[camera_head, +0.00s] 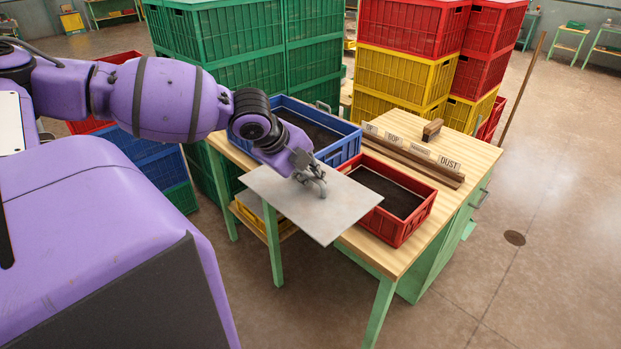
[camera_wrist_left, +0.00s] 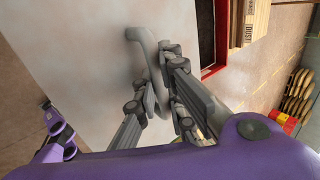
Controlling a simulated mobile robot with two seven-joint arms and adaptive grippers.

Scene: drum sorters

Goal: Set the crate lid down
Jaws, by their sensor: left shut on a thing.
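The crate lid (camera_head: 288,208) is a flat pale grey plate with a handle on top. My left gripper (camera_head: 318,185) is shut on the lid's handle and holds the lid at the table's near side. In the head view the lid overlaps the near edges of the blue crate (camera_head: 349,146) and the red crate (camera_head: 417,222); I cannot tell whether it touches them. In the left wrist view the handle (camera_wrist_left: 143,40) runs between the fingers, with the lid (camera_wrist_left: 95,60) beneath. Both crates hold dark contents.
The wooden table (camera_head: 470,150) has green legs. A rail with labels such as DUST (camera_head: 449,163) and a brush (camera_head: 432,130) lie behind the red crate. Stacks of green crates (camera_head: 235,45) and red and yellow crates (camera_head: 410,70) stand behind.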

